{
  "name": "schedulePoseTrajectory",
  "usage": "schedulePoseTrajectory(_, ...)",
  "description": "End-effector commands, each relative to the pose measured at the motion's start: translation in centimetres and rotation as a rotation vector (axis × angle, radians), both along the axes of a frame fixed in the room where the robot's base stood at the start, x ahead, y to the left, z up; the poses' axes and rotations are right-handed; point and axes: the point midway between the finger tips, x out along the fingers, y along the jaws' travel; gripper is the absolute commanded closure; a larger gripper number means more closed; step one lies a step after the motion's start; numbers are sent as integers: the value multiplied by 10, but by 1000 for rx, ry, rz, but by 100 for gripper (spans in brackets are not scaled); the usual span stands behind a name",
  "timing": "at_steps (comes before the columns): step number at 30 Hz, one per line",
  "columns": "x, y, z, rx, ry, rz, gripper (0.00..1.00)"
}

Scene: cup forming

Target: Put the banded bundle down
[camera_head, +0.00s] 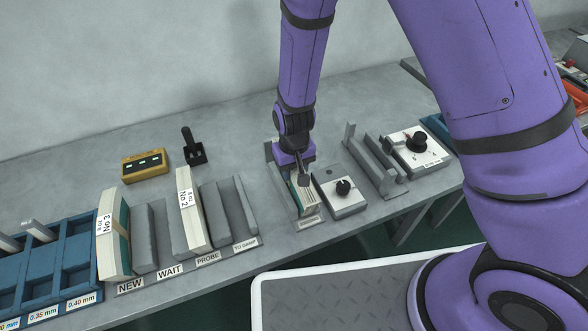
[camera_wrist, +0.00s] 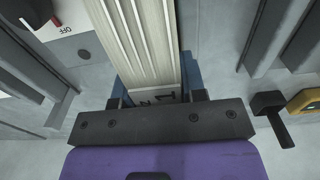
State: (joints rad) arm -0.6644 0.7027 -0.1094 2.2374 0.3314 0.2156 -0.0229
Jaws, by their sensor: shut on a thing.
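My gripper (camera_head: 303,180) is shut on the banded bundle (camera_head: 304,200), low over the bench between the grey slotted rack and a dial box. The bundle is pale with a greenish strip and lies in or just above a narrow grey holder (camera_head: 309,223) with a small label at its front. I cannot tell whether it touches the holder's floor. In the wrist view the ridged pale bundle (camera_wrist: 140,40) runs away from my gripper (camera_wrist: 155,92), between its blue fingers. A label end with a 1 shows near the jaws. My wrist hides part of the holder.
A white dial box (camera_head: 342,192) stands close right of the holder, then a grey stand (camera_head: 372,165) and another dial box (camera_head: 415,152). To the left, a grey rack (camera_head: 240,205) holds bundles No 2 (camera_head: 191,208) and No 3 (camera_head: 112,235). A yellow meter (camera_head: 145,165) stands behind.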

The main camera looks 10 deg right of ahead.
Motion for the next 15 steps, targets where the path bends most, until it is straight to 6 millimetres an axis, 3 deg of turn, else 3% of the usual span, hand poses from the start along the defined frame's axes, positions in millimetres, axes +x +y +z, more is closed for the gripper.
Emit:
schedulePoseTrajectory(12,0,0,-6,0,0,0,100)
schedulePoseTrajectory(13,0,0,-6,0,0,0,57)
schedulePoseTrajectory(15,0,0,-6,0,0,0,41)
